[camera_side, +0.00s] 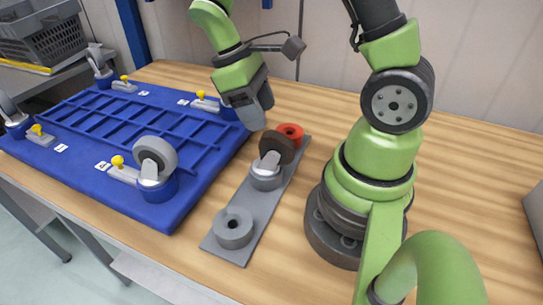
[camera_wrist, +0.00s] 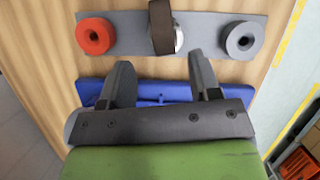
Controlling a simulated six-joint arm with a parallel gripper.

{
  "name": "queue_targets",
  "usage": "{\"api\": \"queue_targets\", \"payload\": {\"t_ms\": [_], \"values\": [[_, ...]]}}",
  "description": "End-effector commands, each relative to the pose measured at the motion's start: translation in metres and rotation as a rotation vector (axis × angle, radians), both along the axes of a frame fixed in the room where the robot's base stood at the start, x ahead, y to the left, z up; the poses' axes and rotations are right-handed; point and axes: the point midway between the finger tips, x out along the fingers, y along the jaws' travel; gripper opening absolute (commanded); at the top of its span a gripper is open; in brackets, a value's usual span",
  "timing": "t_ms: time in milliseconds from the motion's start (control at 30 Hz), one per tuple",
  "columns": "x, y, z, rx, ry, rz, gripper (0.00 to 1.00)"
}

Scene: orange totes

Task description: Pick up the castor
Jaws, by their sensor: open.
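A castor (camera_side: 266,174) with a dark brown wheel and a silver metal housing stands on the middle of a grey plate (camera_side: 214,243), between a red ring and a grey ring. In the wrist view the castor (camera_wrist: 162,27) is at the top centre, partly cut off by the frame edge. My gripper (camera_side: 256,116) is above the table, beside and higher than the castor, near the blue tray's edge. In the wrist view its two fingers (camera_wrist: 160,62) are spread apart with nothing between them, and the castor lies beyond their tips.
The red ring (camera_side: 291,131) and grey ring (camera_side: 233,228) stand at the plate's ends. A blue tray (camera_side: 200,178) holds another castor with a grey wheel (camera_side: 155,157) at its front corner, plus several yellow-knobbed clamps. Bare wooden table lies right of the plate, before my base.

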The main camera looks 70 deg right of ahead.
Motion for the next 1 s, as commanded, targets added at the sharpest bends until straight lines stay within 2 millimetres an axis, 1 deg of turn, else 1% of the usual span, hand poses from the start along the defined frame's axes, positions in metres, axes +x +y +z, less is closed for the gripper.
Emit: {"api": "queue_targets", "payload": {"t_ms": [167, 300, 433, 533, 733, 767, 800, 867, 900, 967, 1000], "values": [[-0.007, 0.001, -0.012, 0.001, 0.002, -0.001, 0.57], [-0.018, 0.002, -0.03, 0.002, 0.004, -0.001, 0.57], [-0.023, 0.0, -0.044, 0.001, 0.002, -0.002, 0.57], [-0.025, 0.0, -0.049, 0.001, 0.0, -0.003, 0.57], [-0.024, 0.0, -0.049, 0.001, -0.003, -0.002, 0.57], [-0.024, 0.0, -0.049, 0.001, -0.003, -0.002, 0.55], [-0.024, 0.0, -0.049, 0.001, -0.003, -0.002, 0.46], [-0.024, 0.0, -0.049, 0.001, -0.003, -0.002, 0.32], [-0.024, 0.0, -0.049, 0.001, -0.003, -0.002, 0.23], [-0.024, 0.0, -0.049, 0.001, -0.003, -0.002, 0.09], [-0.024, 0.0, -0.049, 0.001, -0.003, -0.002, 0.0]]}}
